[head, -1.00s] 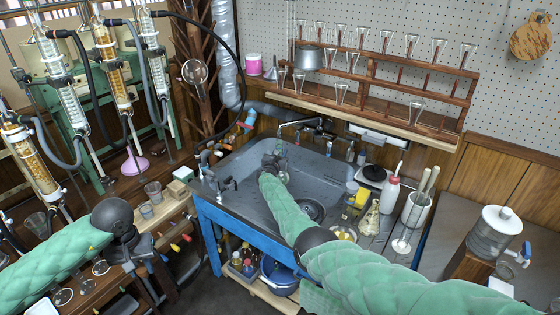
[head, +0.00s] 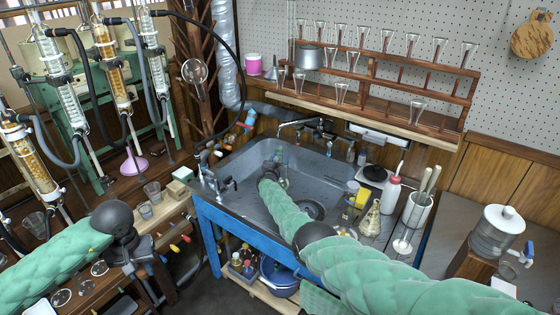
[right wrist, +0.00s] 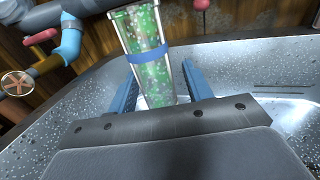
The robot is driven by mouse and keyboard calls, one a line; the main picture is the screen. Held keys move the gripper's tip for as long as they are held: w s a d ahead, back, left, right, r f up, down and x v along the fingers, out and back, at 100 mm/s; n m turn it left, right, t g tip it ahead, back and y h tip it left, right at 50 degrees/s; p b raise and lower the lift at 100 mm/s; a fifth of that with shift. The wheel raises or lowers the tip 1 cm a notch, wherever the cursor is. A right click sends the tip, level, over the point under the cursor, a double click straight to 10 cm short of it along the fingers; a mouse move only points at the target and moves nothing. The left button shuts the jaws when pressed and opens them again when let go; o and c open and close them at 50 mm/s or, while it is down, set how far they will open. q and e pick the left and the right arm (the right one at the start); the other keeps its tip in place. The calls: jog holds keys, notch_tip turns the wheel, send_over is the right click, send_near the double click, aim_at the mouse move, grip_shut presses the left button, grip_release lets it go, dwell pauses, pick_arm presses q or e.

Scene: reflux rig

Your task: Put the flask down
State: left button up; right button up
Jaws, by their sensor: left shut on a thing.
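My left gripper (head: 145,250) hangs over the wooden bench at left. It is shut, but the thing in it is hidden or too small to make out. My right gripper (head: 275,172) is in the sink, near its back left. In the right wrist view its open fingers (right wrist: 160,88) stand either side of a clear glass vessel with green speckles and a blue band (right wrist: 147,52). Narrow gaps seem to show beside the glass. A conical glass flask with yellowish contents (head: 370,221) stands right of the sink basin; no gripper is near it.
The metal sink (head: 330,172) has a faucet (head: 300,124) at its back. A white bottle with a red cap (head: 391,195) and a utensil holder (head: 416,211) stand at its right. Small beakers (head: 152,190) stand on the left bench. Glassware fills the wall rack.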

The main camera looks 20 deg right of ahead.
pick_arm(q)
jog(key=shift+r, duration=0.1)
pick_arm(e)
jog(key=shift+r, duration=0.1)
pick_arm(q)
jog(key=shift+r+p, duration=0.3)
jog(key=shift+p, duration=0.1)
jog(key=shift+r+p, duration=0.35)
pick_arm(e)
jog(key=shift+s+a+r, duration=0.15)
jog(key=shift+s+a, duration=0.05)
jog(key=shift+s, duration=0.05)
pick_arm(q)
notch_tip(320, 180, up, 5)
jog(key=p, duration=0.5)
jog(key=shift+r+p, duration=0.5)
pick_arm(e)
jog(key=v, duration=0.6)
jog(key=shift+s+a, duration=0.25)
jog(key=shift+s, duration=0.05)
pick_arm(q)
jog(key=shift+r, duration=0.15)
